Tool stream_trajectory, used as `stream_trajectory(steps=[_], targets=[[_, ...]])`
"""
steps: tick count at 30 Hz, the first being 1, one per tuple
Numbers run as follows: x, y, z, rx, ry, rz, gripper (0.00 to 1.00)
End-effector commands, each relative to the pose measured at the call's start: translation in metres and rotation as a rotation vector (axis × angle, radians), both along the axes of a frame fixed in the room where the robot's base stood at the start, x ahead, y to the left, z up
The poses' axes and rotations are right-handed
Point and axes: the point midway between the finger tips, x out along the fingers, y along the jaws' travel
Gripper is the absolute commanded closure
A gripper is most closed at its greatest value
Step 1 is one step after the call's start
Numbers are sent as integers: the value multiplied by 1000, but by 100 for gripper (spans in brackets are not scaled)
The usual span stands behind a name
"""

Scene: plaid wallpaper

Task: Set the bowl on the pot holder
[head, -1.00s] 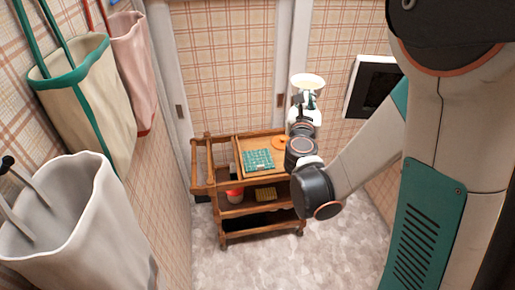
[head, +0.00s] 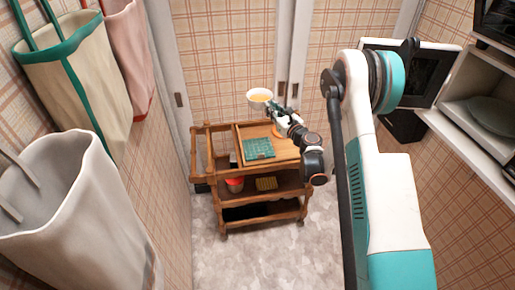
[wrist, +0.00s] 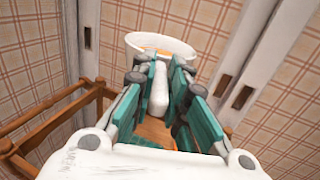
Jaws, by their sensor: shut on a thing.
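The white bowl (head: 259,105) is held up above the back of the wooden cart, with something orange inside it. My gripper (head: 275,112) is shut on the bowl's near side. In the wrist view, the bowl (wrist: 140,42) shows beyond the fingers (wrist: 160,68), its opening partly visible. A green patterned square, which looks like the pot holder (head: 258,149), lies flat on the cart's top, lower in the picture than the bowl and apart from it.
The wooden cart (head: 242,131) has raised rails. An orange round thing (head: 277,131) lies on its top, partly hidden by my gripper. Bags hang at left; an open microwave stands at right.

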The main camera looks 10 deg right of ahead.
Motion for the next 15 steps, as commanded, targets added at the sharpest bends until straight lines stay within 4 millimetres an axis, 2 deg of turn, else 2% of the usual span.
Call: stream_trajectory(steps=[3, 11, 15], targets=[[3, 0, -20, 1, 0, 46, 100], [3, 2, -48, 1, 0, 85, 100], [3, 2, -79, 1, 0, 85, 100]])
